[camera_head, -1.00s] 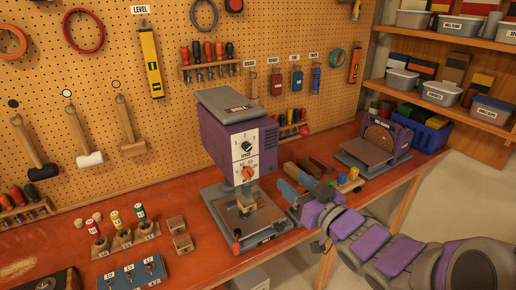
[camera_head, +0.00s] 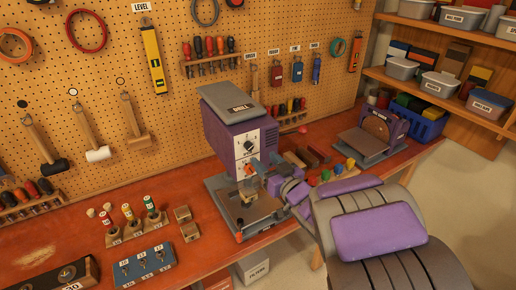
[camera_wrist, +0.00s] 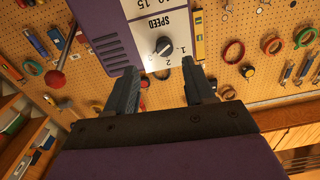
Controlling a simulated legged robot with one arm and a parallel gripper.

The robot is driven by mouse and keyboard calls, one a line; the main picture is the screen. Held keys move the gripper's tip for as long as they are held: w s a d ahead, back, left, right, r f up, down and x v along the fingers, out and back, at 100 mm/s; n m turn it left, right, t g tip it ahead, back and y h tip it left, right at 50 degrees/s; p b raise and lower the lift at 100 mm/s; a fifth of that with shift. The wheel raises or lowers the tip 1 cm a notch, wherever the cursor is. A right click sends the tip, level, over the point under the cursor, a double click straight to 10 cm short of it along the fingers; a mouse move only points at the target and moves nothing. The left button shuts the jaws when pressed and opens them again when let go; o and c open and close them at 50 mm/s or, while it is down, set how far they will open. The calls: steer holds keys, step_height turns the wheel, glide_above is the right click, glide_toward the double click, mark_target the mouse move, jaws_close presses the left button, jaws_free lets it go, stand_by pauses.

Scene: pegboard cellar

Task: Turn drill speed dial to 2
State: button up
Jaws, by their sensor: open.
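The purple drill press (camera_head: 228,135) stands on the bench with a white front panel. Its black speed dial (camera_head: 248,146) is on this panel, above a lower control partly hidden by my gripper (camera_head: 264,166). In the wrist view the dial (camera_wrist: 163,46) shows upside down under the word SPEED, with a pale pointer mark and small numbers around it. I cannot tell for sure which number the pointer marks. My gripper (camera_wrist: 160,66) is open and empty, its two fingers apart. The dial appears ahead of the gap between the fingertips, and I see no contact.
The drill's base plate (camera_head: 250,212) lies below my gripper. A purple disc sander (camera_head: 372,140) and wood blocks stand to the right. A bit rack (camera_head: 134,228) and a blue block (camera_head: 146,265) are at the left. Tools hang on the pegboard behind.

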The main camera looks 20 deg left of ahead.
mark_target(250, 149)
steer(key=w+a, duration=0.1)
steer(key=a, duration=0.2)
steer(key=w+a, duration=0.1)
steer(key=a, duration=0.1)
steer(key=shift+w+a+f, duration=0.3)
steer(key=shift+a+f, duration=0.05)
steer(key=shift+w+a, duration=0.2)
steer(key=shift+w+d+r, duration=0.1)
steer(key=shift+w+d, duration=0.05)
steer(key=shift+w, duration=0.05)
steer(key=shift+w+d+r, duration=0.1)
steer(key=shift+d+r, duration=0.05)
steer(key=shift+d, duration=0.3)
steer(key=shift+w+d+r, duration=0.1)
steer(key=shift+d+r, duration=0.05)
steer(key=shift+d, duration=0.25)
steer(key=shift+s+a+f, duration=0.1)
steer(key=shift+a+f, duration=0.05)
steer(key=shift+a, duration=0.55)
steer(key=shift+c, duration=1.1)
steer(key=shift+a+f, duration=0.1)
steer(key=shift+a, duration=0.35)
steer(key=c, duration=0.3)
steer(key=shift+d, duration=0.35)
steer(key=c, duration=0.3)
jaws_close()
